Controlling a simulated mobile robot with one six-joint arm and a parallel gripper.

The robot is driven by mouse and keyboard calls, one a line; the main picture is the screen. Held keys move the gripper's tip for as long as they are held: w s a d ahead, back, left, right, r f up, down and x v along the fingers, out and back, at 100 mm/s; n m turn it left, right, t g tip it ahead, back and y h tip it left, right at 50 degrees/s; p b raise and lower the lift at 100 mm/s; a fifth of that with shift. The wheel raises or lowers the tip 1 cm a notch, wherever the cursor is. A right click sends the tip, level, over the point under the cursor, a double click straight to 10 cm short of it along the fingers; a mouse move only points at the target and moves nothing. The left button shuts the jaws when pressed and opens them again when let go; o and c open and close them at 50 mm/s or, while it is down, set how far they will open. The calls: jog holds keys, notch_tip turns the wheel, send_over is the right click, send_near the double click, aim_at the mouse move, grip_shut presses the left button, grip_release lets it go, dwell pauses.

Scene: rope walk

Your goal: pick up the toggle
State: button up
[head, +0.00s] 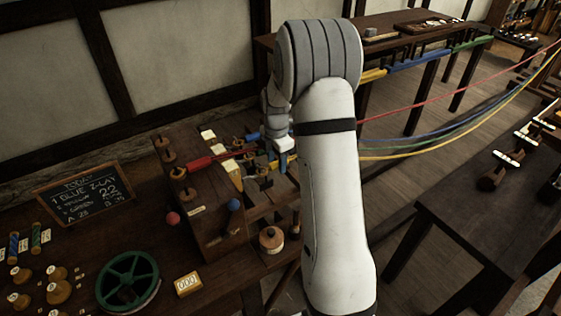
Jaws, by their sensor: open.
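My arm reaches away over the workbench, and my gripper (283,162) is at its far end, pointing down among small parts behind the wooden stand. It is small in the picture and partly hidden by my forearm. It is open, and I see nothing held in it. I cannot single out the toggle with certainty. Small dark wooden pieces and a yellow piece lie close around the gripper, too small to tell apart. A red piece (201,163) with a cord lies across the top of the wooden stand (215,205), left of the gripper.
A green wheel (127,279), several wooden spools, a numbered block (188,284) and a chalkboard (84,193) occupy the bench's near left. A round wooden pot (271,239) stands right of the stand. Coloured ropes (455,140) stretch off right. A dark table (500,215) stands right, across open floor.

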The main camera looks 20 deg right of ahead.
jog(key=shift+c, duration=0.6)
jog(key=c, duration=0.8)
notch_tip(320, 180, up, 10)
jog(key=shift+b, duration=0.75)
